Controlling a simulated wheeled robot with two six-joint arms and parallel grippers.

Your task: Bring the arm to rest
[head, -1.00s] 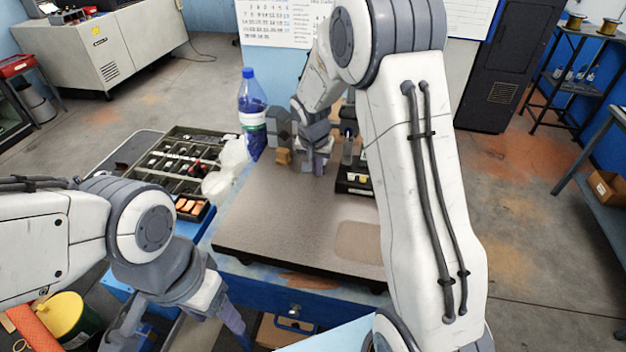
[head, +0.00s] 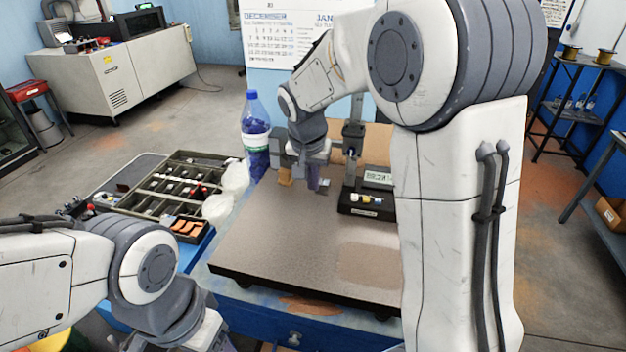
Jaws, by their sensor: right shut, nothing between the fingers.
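My right arm comes in large from the right and bends over to the back of the bench. My right gripper (head: 314,184) points down over the back part of the brown-grey plate (head: 290,240). It is shut and empty, beside a small tan block (head: 285,175) and left of a black device with a post (head: 367,203). I cannot tell its exact height above the plate. My left arm lies at the lower left. Its gripper is at the bottom edge, mostly cut off, so its jaws cannot be read.
A blue-capped bottle (head: 255,135) stands behind the plate's left side. White round containers (head: 234,178) and a compartment tray (head: 150,197) with small parts lie further left. A wall calendar (head: 280,40) hangs behind. The plate's front and middle are clear.

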